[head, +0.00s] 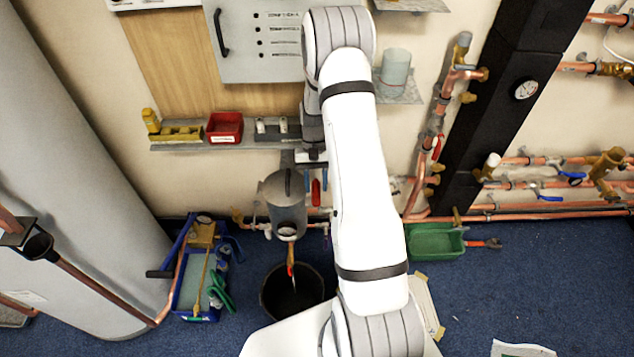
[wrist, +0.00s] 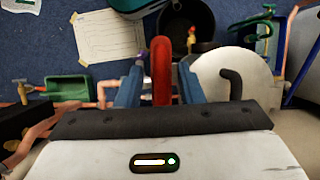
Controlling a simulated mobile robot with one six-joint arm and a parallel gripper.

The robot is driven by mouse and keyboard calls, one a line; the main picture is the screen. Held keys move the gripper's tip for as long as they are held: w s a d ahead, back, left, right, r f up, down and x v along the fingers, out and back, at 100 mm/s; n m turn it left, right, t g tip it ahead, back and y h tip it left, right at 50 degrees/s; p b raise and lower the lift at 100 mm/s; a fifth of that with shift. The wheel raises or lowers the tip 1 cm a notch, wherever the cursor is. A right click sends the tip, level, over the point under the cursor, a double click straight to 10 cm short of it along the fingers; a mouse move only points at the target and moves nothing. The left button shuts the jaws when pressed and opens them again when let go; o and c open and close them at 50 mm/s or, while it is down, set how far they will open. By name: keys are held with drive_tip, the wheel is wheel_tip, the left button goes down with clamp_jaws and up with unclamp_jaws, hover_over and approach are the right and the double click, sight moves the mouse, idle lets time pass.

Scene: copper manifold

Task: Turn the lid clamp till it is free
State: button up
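The grey vessel (head: 286,215) stands near the wall in the head view, left of my arm. Its round lid with a dark handle shows in the wrist view (wrist: 215,70). A red clamp handle (wrist: 161,72) sits beside the lid, and it also shows in the head view (head: 316,194). My gripper (wrist: 158,85) has its two blue fingers on either side of the red handle, with a narrow gap visible on each side. It looks open. In the head view my gripper (head: 317,180) is beside the vessel's right side. The clamp's base is hidden.
A black bucket (head: 272,296) stands on the blue floor below the vessel's outlet tap. A shelf (head: 185,145) with a red bin (head: 225,127) is behind. Copper pipes (head: 545,211) run along the wall at right. A green tray (head: 432,243) lies below them.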

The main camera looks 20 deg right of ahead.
drive_tip(key=v, duration=0.7)
drive_tip(key=shift+r, duration=0.4)
drive_tip(key=shift+w, duration=0.1)
drive_tip(key=s+a+r+n+t, duration=0.1)
drive_tip(key=s+a+r, duration=0.15)
drive_tip(key=r, duration=0.25)
drive_tip(key=s+a+r+t+h, duration=0.1)
drive_tip(key=s+a+r, duration=0.15)
drive_tip(key=r, duration=0.25)
drive_tip(key=s+a+r+n+t, duration=0.1)
drive_tip(key=s+r, duration=0.2)
drive_tip(key=r, duration=0.2)
drive_tip(key=s+a+r+n+t, duration=0.1)
drive_tip(key=s+a+r+t, duration=0.1)
drive_tip(key=s, duration=0.5)
drive_tip(key=s+a+r+n+t, duration=0.1)
drive_tip(key=s+a+r+t, duration=0.1)
drive_tip(key=s+r, duration=0.3)
drive_tip(key=s+a, duration=0.1)
drive_tip(key=s, duration=0.2)
drive_tip(key=shift+s+a+h, duration=0.2)
drive_tip(key=shift+s+h, duration=0.05)
drive_tip(key=shift+h, duration=0.05)
